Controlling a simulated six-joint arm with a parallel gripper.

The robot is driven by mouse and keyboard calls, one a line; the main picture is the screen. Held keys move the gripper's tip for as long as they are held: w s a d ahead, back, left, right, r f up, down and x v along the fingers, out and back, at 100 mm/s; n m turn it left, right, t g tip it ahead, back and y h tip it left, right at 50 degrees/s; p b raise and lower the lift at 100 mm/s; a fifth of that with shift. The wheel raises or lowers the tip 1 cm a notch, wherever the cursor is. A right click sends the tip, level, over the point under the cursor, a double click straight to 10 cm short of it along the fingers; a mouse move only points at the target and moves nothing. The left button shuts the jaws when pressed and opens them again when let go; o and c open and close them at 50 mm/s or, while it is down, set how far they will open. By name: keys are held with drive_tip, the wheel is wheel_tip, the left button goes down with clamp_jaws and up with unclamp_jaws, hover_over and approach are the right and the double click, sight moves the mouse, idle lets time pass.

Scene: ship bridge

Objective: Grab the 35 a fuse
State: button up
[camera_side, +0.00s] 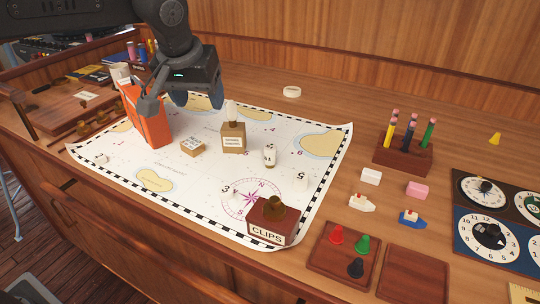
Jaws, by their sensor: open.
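A small white cylinder with dark marks (269,156) stands upright on the sea chart, right of centre. It may be the fuse, but its marking is too small to read. A small tan box with a white label (193,147) lies on the chart to its left, its print unreadable. My gripper (181,102) is open above the upper left of the chart, left of the cylinder and apart from it. One finger shows in front of the orange box (147,113); I cannot tell if they touch.
A CLIPS box (273,220) sits at the chart's front edge. A pencil block (403,153), erasers, toy boats, trays and dials fill the right. The chart (200,205) is mostly bare in front.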

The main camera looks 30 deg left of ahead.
drive_tip(key=n+y, duration=0.1)
drive_tip(key=n, duration=0.1)
approach(270, 148)
drive_tip(key=x, duration=1.1)
drive_tip(key=shift+w+f, duration=0.1)
drive_tip(key=shift+f, duration=0.25)
drive_tip(key=c, duration=1)
